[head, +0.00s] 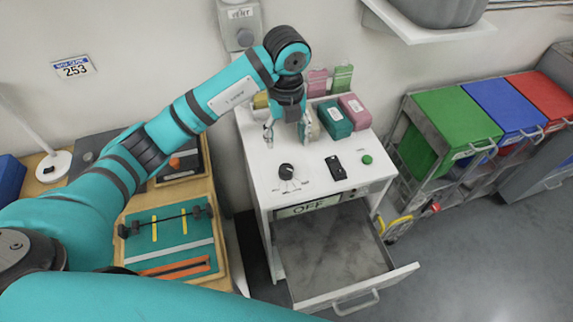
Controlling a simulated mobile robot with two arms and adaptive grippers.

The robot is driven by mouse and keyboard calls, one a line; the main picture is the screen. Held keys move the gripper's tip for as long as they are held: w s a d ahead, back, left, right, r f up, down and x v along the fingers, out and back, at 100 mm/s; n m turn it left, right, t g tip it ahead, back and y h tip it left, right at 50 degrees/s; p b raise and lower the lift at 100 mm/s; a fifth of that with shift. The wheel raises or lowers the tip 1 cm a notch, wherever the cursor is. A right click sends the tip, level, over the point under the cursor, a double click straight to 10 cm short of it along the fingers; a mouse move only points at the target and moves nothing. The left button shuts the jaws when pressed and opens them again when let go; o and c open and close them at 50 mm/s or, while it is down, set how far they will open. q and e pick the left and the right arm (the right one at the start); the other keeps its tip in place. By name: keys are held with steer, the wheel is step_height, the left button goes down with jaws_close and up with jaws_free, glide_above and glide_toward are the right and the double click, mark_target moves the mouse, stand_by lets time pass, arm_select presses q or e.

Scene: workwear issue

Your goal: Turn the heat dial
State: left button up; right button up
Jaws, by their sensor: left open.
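The heat dial appears to be the black round knob (286,171) on top of the white cabinet (262,182), with small marks fanned out in front of it. I cannot read its setting. A display (308,206) on the cabinet front reads "OFF". My left gripper (287,133) points down over the cabinet top, behind the knob and apart from it. Its fingers are spread and nothing shows between them. My right gripper is out of view.
A black switch (336,168) and a green button (367,159) sit right of the knob. Teal (335,120) and pink (355,111) boxes stand behind. The drawer (335,250) below is open and looks empty. Coloured bins (455,115) stand right; a workbench (222,268) is left.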

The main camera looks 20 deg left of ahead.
mark_target(286, 168)
arm_select(q)
step_height(286, 168, down, 11)
steer(key=p, duration=0.3)
steer(key=shift+f, duration=0.8)
steer(key=c, duration=1.1)
steer(key=shift+f+m+b, duration=0.1)
steer(key=shift+m+b, duration=1)
steer(key=shift+b, duration=0.05)
steer(key=shift+c, duration=0.2)
steer(key=shift+m+b, duration=1.6)
steer(key=shift+m, duration=0.2)
steer(key=shift+r, duration=0.2)
steer(key=o, duration=1.1)
